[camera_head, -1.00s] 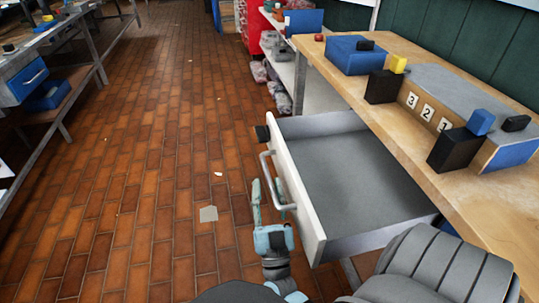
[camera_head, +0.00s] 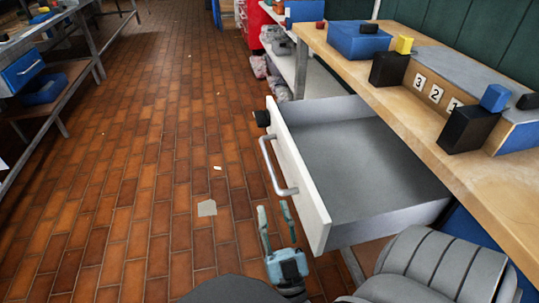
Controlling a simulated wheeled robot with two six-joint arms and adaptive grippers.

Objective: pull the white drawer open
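The white drawer (camera_head: 297,168) stands pulled out from under the wooden workbench (camera_head: 470,165), with its empty grey inside (camera_head: 360,160) showing. Its light metal bar handle (camera_head: 270,167) is on the front panel, facing left. My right gripper (camera_head: 274,217) is below the near end of the handle, in front of the panel's lower part. Its two fingers are spread apart with nothing between them, and they are off the handle. My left gripper does not show.
On the bench stand a blue box (camera_head: 358,42), black blocks (camera_head: 467,129) and number cards (camera_head: 436,94). The brick floor (camera_head: 130,180) to the left is mostly clear.

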